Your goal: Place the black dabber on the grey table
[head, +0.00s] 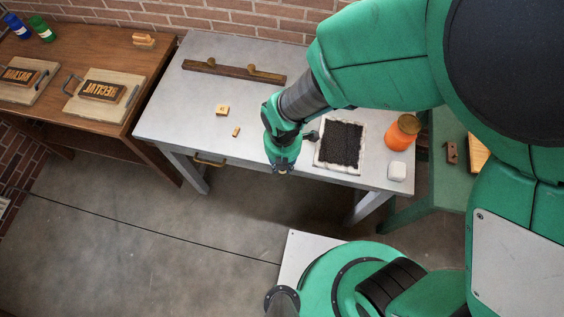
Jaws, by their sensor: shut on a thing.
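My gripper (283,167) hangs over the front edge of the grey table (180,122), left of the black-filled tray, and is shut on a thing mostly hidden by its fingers. A small dark piece, which looks like part of the black dabber (310,136), shows just right of my gripper, between it and the tray. I cannot make out the whole dabber or tell whether this piece touches the table.
The white-rimmed tray of black granules (318,160), an orange jar (402,132) and a white block (396,171) stand at the table's right. A wooden bar (232,72) lies at the back. Small wooden blocks (222,110) lie mid-table. The left part is clear.

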